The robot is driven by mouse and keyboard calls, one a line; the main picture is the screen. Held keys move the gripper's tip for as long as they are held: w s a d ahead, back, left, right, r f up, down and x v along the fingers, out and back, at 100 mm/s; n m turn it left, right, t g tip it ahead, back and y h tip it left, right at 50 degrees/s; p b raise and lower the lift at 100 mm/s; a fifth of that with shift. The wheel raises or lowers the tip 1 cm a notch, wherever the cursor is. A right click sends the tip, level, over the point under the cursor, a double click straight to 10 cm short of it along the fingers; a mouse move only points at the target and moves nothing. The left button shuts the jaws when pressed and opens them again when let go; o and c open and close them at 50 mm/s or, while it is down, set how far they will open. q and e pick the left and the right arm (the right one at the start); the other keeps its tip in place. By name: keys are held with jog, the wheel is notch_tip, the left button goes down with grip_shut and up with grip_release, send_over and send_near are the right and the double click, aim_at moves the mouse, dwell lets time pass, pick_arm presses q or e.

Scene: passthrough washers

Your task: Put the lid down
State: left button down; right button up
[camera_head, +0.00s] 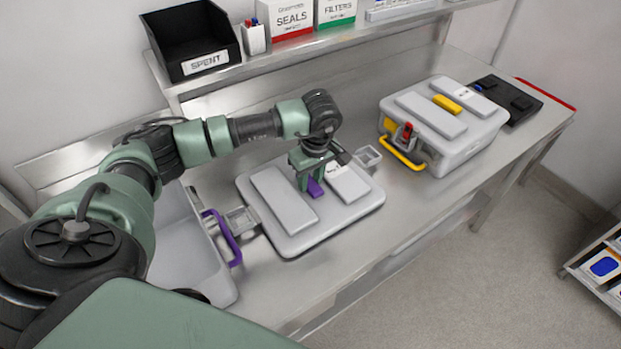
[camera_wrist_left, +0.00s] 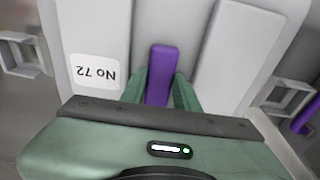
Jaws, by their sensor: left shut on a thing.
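The grey lid (camera_head: 290,226) with a purple handle (camera_head: 316,188) is over the steel bench in the head view, right of an open grey box (camera_head: 190,245) with a purple latch handle. My left gripper (camera_head: 308,180) is shut on the purple handle from above. In the left wrist view, the handle (camera_wrist_left: 160,72) is between the green fingers, and a label reading "No 72" (camera_wrist_left: 95,72) shows on the lid. Whether the lid touches the bench, I cannot tell. My right gripper is not in view.
A closed grey box (camera_head: 450,135) with a yellow handle and yellow latch stands farther right, with a black tray (camera_head: 505,98) behind it. A shelf above holds a black SPENT bin (camera_head: 190,40) and cartons. Bare bench (camera_head: 370,225) lies in front of the lid.

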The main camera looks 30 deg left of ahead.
pick_arm(q)
jog(key=shift+f, duration=0.4)
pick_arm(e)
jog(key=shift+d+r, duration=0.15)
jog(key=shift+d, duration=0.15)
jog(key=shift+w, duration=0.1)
pick_arm(q)
jog(key=c, duration=1.5)
grip_release()
jog(key=shift+f, duration=0.25)
jog(key=o, duration=0.4)
jog(key=shift+r, duration=0.1)
jog(key=shift+o, duration=0.2)
jog(key=shift+r, duration=0.1)
